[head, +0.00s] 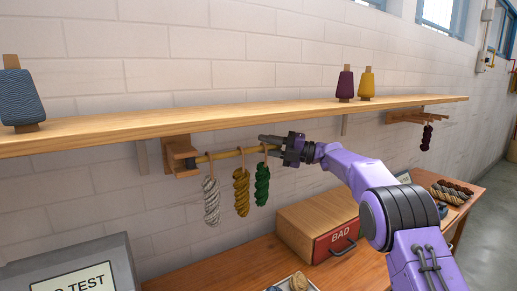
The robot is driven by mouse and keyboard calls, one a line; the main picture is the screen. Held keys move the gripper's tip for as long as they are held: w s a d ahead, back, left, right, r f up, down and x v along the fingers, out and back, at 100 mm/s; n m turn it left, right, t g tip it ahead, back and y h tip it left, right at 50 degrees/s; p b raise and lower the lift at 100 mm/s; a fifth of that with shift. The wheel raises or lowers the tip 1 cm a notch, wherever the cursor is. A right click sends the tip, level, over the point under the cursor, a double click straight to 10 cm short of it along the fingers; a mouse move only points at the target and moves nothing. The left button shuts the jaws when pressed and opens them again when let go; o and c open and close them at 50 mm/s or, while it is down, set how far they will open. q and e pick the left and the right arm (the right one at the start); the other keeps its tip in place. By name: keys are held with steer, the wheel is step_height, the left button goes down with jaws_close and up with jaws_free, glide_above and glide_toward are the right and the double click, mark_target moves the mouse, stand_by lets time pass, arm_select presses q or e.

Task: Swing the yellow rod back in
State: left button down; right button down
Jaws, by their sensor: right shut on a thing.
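The yellow rod (225,154) sticks out from a wooden bracket (179,157) under the shelf, toward the right of the head view. A white skein (211,202), a mustard skein (241,192) and a green skein (262,185) hang from it by loops. My right gripper (273,146) is shut on the rod near its right end, just beyond the green skein. The gripper hides the rod's tip. My left gripper is not in view.
A long wooden shelf (240,113) runs above the rod, with several yarn cones on it. A second bracket with rods (412,117) holds a dark purple skein (427,137). Below stand a red-fronted BAD box (335,240) and a grey TEST box (75,262).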

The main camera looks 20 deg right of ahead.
steer(key=shift+r, duration=0.2)
steer(key=c, duration=1.1)
jaws_free()
steer(key=shift+o, duration=0.2)
steer(key=shift+w+f, duration=0.2)
steer(key=shift+w, duration=0.1)
steer(key=b+v, duration=0.4)
steer(key=v, duration=0.6)
steer(key=shift+d, duration=0.2)
steer(key=shift+s, duration=0.15)
